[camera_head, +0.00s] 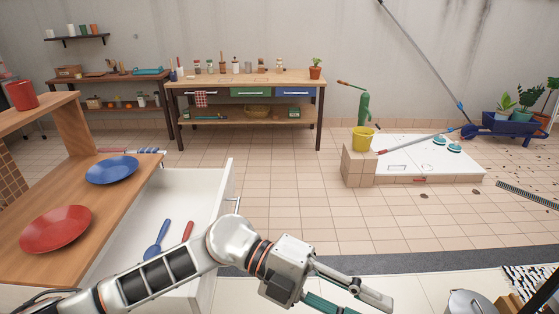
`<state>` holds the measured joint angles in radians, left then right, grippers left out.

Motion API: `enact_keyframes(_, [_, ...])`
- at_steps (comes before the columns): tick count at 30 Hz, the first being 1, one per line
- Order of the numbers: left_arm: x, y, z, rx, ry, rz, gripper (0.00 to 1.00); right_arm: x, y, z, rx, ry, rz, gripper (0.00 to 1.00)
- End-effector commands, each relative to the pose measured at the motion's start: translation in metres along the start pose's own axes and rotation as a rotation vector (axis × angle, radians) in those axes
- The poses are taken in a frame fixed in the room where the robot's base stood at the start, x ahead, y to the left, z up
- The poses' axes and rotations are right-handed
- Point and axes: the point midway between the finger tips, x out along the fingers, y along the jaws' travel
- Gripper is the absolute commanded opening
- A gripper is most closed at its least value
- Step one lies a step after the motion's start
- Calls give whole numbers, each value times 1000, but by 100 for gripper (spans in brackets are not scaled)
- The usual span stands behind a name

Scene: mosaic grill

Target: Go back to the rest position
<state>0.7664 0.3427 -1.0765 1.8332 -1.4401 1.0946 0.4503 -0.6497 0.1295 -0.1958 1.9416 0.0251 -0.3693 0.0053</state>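My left arm comes in from the lower left across the front of an open white drawer (229,182). My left gripper (368,306) is at the bottom centre, right of the drawer, over the floor. Its two fingers stand apart with nothing seen between them; the lower fingertip is cut off by the picture edge. My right gripper is not in view.
The drawer holds a blue utensil (154,246) and a red utensil (187,231). A blue plate (111,170), red plate (55,229) and red cup (22,95) are on the left wooden furniture. A metal pot (468,303) is lower right.

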Motion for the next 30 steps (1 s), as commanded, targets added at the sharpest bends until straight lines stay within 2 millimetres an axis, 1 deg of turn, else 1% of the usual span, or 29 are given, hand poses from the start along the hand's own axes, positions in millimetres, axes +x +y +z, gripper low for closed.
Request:
enact_keyframes(1, [3, -8, 1, -28, -13, -120, 28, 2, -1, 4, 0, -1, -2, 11])
enact_keyframes(3, [-2, -24, 8, -62, -52, -276, 28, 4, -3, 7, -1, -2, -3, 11])
enact_keyframes(5, [-12, -33, 17, -100, -96, -404, 28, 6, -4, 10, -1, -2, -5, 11])
enact_keyframes(7, [-28, -38, 30, -152, -161, -547, 28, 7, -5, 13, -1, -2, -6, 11])
enact_keyframes(9, [-49, -36, 46, -214, -239, -679, 28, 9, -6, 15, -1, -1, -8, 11])
enact_keyframes(11, [-69, -28, 61, -273, -315, -784, 28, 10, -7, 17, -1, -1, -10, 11])
enact_keyframes(14, [-107, 1, 85, -388, -458, -938, 28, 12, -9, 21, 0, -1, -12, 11])
enact_keyframes(15, [-122, 18, 94, -440, -518, -992, 28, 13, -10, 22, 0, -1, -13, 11])
enact_keyframes(17, [-144, 48, 105, -522, -615, -1063, 28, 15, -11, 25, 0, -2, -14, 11])
enact_keyframes(18, [-159, 72, 110, -579, -681, -1104, 28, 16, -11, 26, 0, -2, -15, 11])
enact_keyframes(20, [-178, 108, 116, -664, -776, -1153, 28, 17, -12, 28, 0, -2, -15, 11])
enact_keyframes(21, [-189, 134, 117, -721, -836, -1178, 28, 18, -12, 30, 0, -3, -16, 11])
enact_keyframes(22, [-196, 154, 117, -764, -880, -1194, 28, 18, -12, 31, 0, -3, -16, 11])
enact_keyframes(23, [-203, 173, 116, -806, -925, -1207, 28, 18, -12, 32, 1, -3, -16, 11])
enact_keyframes(24, [-211, 200, 114, -861, -982, -1220, 28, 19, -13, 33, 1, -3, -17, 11])
enact_keyframes(26, [-222, 240, 107, -945, -1063, -1233, 28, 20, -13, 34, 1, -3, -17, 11])
enact_keyframes(27, [-227, 265, 101, -1000, -1114, -1238, 28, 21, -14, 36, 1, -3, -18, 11])
enact_keyframes(29, [-233, 304, 89, -1084, -1188, -1239, 28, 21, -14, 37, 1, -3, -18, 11])
enact_keyframes(30, [-236, 329, 79, -1138, -1235, -1236, 28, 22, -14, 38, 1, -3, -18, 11])
